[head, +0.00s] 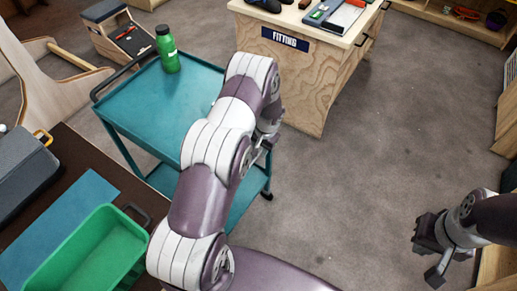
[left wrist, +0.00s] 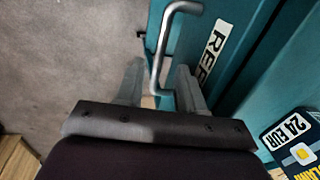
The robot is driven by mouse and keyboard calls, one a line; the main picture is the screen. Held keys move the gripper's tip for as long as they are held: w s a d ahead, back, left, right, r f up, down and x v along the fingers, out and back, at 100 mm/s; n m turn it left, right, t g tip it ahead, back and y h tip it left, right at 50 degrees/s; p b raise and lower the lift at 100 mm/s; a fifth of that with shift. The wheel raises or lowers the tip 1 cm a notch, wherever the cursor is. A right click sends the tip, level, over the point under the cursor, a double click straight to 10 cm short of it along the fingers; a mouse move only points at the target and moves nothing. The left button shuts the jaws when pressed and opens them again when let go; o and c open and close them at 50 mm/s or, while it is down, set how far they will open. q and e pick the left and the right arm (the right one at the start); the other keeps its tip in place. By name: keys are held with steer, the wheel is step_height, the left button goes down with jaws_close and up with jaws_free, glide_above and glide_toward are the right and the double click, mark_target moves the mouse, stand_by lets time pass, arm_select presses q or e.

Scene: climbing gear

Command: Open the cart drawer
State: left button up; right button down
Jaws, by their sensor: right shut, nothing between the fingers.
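The teal cart (head: 150,112) stands left of centre in the head view, with a flat top and a lower shelf. My left arm crosses in front of it and hides most of its right side, including the drawer front. In the left wrist view, a teal front (left wrist: 222,75) with a white label, partly readable as "RE", carries a bent silver bar handle (left wrist: 163,45). My left gripper (left wrist: 160,85) is open, one finger on each side of the handle's near end; contact cannot be told. My right gripper (head: 432,252) is shut and empty over the floor at the right.
A green bottle (head: 167,50) stands on the cart. A wooden counter marked "FITTING" (head: 285,39) is behind it. A dark table with a green bin (head: 88,250) is at lower left. A "24 EUR" card (left wrist: 290,135) shows at right in the wrist view. Floor right of the cart is clear.

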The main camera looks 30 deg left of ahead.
arm_select(q)
step_height(320, 180, down, 2)
steer(key=shift+w+a+f, duration=0.1)
steer(key=shift+w, duration=0.05)
jaws_close()
steer(key=s+d+b, duration=0.2)
steer(key=d+b, duration=0.3)
steer(key=d, duration=1.9)
jaws_free()
